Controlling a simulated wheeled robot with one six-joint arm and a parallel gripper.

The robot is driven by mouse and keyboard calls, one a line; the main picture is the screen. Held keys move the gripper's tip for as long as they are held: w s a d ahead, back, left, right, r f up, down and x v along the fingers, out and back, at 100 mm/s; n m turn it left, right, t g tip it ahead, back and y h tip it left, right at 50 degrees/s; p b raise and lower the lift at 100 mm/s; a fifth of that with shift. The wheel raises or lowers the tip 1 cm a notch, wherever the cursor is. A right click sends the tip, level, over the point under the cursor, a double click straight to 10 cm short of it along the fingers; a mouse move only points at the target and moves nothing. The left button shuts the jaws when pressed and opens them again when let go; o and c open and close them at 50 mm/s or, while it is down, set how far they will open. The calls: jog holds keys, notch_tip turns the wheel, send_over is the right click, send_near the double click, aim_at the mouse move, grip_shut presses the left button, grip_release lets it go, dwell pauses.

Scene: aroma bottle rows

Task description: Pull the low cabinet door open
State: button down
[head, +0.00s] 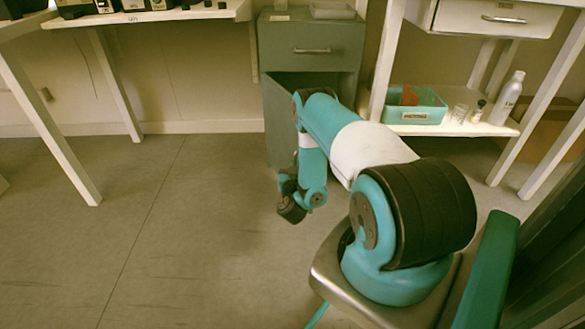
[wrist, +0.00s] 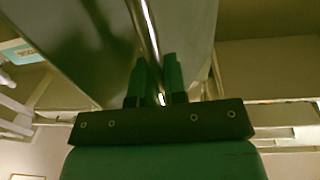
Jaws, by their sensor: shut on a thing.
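The grey-green cabinet (head: 310,27) stands against the wall in the head view, with a top drawer above a low door. The low door (head: 279,125) appears partly swung out, with a dark gap showing below the drawer. My arm hides much of it. In the wrist view, the door's shiny metal bar handle (wrist: 150,30) runs between the two green fingers of my gripper (wrist: 157,82). The gripper is shut on that handle. In the head view my gripper (head: 291,208) is low in front of the cabinet, and the handle cannot be made out there.
The cabinet's top drawer (head: 312,51) is shut. A white table (head: 150,16) stands left. At right, a white shelf (head: 455,129) holds a teal bin (head: 414,115), a white bottle (head: 507,98) and small jars. The floor (head: 190,240) left of my arm is clear.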

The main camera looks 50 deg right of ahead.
jog(key=c, duration=1.2)
grip_release()
jog(key=shift+s, duration=0.1)
jog(key=shift+a, duration=0.15)
